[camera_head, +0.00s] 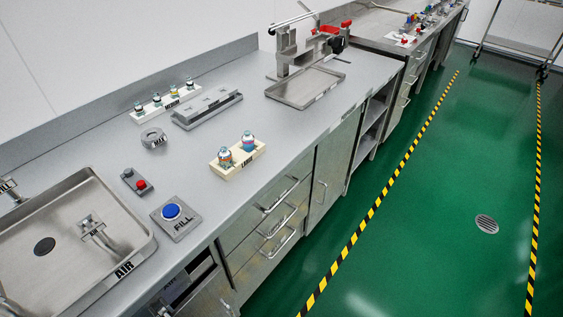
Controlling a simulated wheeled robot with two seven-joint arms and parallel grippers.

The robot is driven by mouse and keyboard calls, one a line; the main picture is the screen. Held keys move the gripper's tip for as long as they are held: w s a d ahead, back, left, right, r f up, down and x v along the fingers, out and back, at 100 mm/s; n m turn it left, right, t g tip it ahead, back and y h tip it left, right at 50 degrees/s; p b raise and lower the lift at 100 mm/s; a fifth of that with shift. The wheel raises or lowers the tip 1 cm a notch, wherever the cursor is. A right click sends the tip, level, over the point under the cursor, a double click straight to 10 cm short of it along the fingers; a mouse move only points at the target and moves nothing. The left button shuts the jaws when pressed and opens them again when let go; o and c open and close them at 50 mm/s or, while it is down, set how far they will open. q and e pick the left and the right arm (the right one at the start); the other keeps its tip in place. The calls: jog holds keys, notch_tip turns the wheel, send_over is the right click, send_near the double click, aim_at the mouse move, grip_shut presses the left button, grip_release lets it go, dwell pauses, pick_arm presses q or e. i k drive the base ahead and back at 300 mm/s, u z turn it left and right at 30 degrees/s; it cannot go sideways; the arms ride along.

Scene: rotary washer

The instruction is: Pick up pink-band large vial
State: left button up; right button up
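Two large vials stand upright in a cream rack (236,166) near the front edge of the counter. The right vial (248,142) shows a blue and pinkish band. The left vial (225,158) shows a reddish-orange band with teal. The bands are small here, so I cannot tell for certain which one is pink. The lower parts of both vials sit in the rack. Neither of my grippers is in view.
A back rack (165,102) holds several small vials. A grey slotted block (207,110), a round fixture (153,138), a red-button box (137,182), the blue FILL button (171,211) and a sink (140,245) share the counter. A tray with a clamp stand (306,88) stands farther back.

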aim_at(247, 140)
jog(key=z, duration=0.25)
jog(key=k, duration=0.7)
jog(key=z, duration=1.2)
jog(key=i, duration=1.65)
jog(key=u, duration=1.25)
jog(key=i, duration=0.85)
jog(key=u, duration=0.95)
